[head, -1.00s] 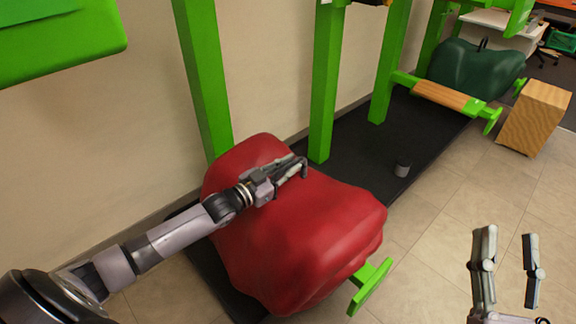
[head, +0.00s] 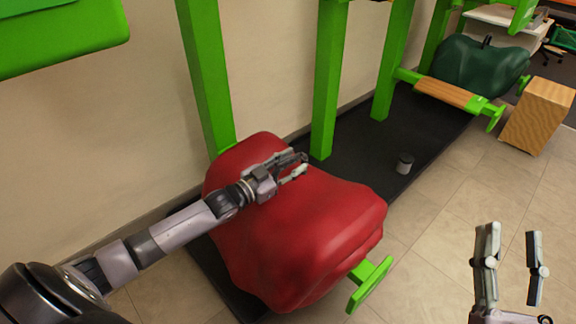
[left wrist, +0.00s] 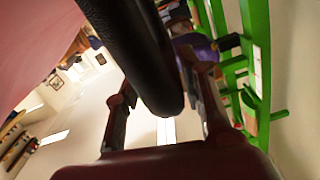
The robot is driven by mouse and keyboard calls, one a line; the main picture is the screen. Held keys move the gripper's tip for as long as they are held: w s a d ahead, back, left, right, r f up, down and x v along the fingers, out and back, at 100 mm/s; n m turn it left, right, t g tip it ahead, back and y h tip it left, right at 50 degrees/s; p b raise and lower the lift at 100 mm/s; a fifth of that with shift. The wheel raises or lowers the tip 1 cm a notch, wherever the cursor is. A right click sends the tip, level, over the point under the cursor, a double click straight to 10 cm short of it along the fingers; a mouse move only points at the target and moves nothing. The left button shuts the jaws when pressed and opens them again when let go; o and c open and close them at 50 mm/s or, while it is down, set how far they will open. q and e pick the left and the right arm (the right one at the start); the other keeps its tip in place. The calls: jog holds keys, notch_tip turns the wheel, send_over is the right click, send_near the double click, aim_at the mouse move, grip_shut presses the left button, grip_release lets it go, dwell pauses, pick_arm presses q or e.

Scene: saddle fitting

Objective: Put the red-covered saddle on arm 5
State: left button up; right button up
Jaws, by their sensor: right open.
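The red-covered saddle (head: 300,235) sits over a low green arm in the head view. The green end piece (head: 371,283) sticks out from under its right side. No arm number can be read. My left gripper (head: 302,168) is at the top of the saddle, its fingers spread apart. In the left wrist view a thick black bar (left wrist: 140,55) runs between the fingers of the left gripper (left wrist: 165,100), with space beside it. I cannot tell whether it touches a finger. My right gripper (head: 510,260) is open and empty above the floor at lower right.
Green posts (head: 328,80) stand along the wall on a black base (head: 350,145). A small grey cylinder (head: 404,163) stands on the base. Farther back are a bare wooden-topped green arm (head: 440,92), a dark green saddle (head: 480,68) and a wooden box (head: 537,115).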

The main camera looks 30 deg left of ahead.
pick_arm(q)
jog(key=v, duration=1.2)
